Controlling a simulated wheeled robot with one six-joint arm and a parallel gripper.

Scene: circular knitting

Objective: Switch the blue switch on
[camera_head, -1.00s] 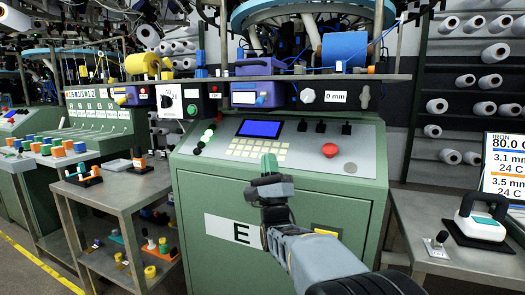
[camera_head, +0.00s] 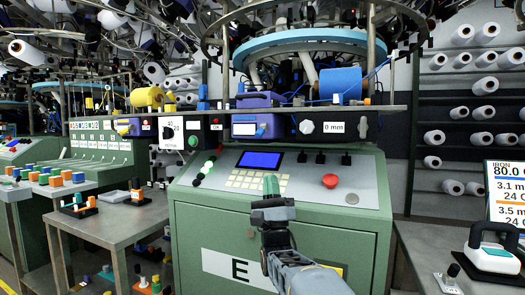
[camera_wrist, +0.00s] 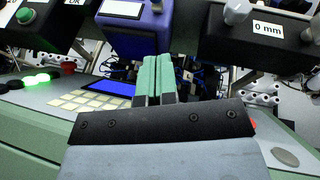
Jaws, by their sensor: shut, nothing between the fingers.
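A blue-purple box (camera_head: 252,127) with a pale label is mounted on the dark bar above the green machine's panel. It also shows in the wrist view (camera_wrist: 135,32), with a grey knob at its upper right. No lever clearly marked as the blue switch can be made out, and its setting cannot be read. My gripper (camera_head: 271,182) has green fingertips pressed together, pointing up in front of the panel, below the box in the picture. In the wrist view the shut fingers (camera_wrist: 155,65) overlap the box's lower right. They hold nothing, and contact cannot be told.
The sloped panel holds a blue screen (camera_head: 259,160), pale keys (camera_head: 257,181), several black switches and a red button (camera_head: 330,181). A white knob (camera_head: 306,127) is right of the box. A side table (camera_head: 110,220) stands at left, a white iron (camera_head: 491,245) at right.

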